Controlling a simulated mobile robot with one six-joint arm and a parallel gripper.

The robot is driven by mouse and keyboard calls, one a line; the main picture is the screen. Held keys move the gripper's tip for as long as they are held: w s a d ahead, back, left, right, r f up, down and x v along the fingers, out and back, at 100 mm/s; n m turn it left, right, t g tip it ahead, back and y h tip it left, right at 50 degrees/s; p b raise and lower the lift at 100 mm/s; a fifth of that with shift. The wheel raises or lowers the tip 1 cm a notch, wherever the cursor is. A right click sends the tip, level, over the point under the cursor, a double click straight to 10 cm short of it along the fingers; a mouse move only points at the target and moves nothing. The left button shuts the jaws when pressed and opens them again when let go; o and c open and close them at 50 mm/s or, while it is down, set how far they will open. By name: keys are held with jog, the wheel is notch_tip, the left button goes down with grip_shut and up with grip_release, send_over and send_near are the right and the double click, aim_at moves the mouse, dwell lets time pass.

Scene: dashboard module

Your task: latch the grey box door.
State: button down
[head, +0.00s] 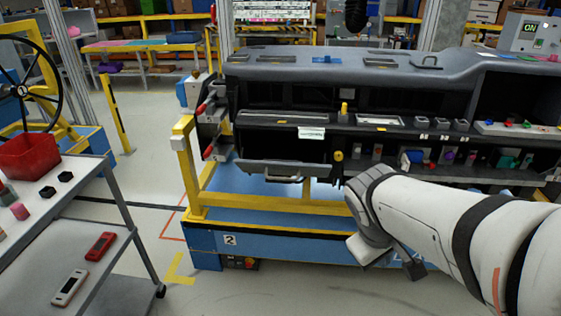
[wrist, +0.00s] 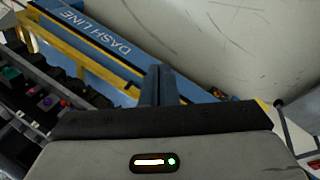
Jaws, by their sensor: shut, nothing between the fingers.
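A grey door-like panel (head: 283,170) with a handle hangs at the lower left of the dark dashboard module (head: 290,118), below a dark open recess. It looks lowered; I cannot tell its latch state. My gripper (head: 412,268) is right of and below this panel, in front of the blue base of the stand. In the wrist view my gripper's dark fingers (wrist: 161,80) are together and empty, pointing toward the blue beam. The grey panel is not seen in the wrist view.
A blue and yellow stand (head: 280,240) carries the dashboard. A grey cart (head: 50,220) with a red bin (head: 30,156) stands at the left. Open floor lies between cart and stand. Knobs and plugs fill the dashboard's right shelf.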

jog(key=w+a+f+n+t+h+b, duration=0.1)
jog(key=w+f+n+t+h+b, duration=0.3)
jog(key=w+n+b, duration=0.4)
jog(key=w+f+n+t+h+b, duration=0.25)
jog(key=w+f+n+b, duration=0.4)
jog(key=w, duration=0.35)
jog(key=w+a+f+n+t+y+b, duration=0.45)
jog(key=a+n, duration=0.35)
jog(key=a, duration=0.2)
jog(key=w+a+f+n+t+y+b, duration=0.45)
jog(key=w+a+n, duration=0.2)
jog(key=a, duration=0.25)
jog(key=w+r+n+b, duration=0.1)
jog(key=w+r+b, duration=0.2)
jog(key=w, duration=0.7)
jog(key=shift+w+d+r, duration=0.15)
jog(key=shift+d+r, duration=0.25)
jog(key=shift+r, duration=0.25)
jog(key=shift+r+h, duration=0.1)
jog(key=shift+h, duration=0.15)
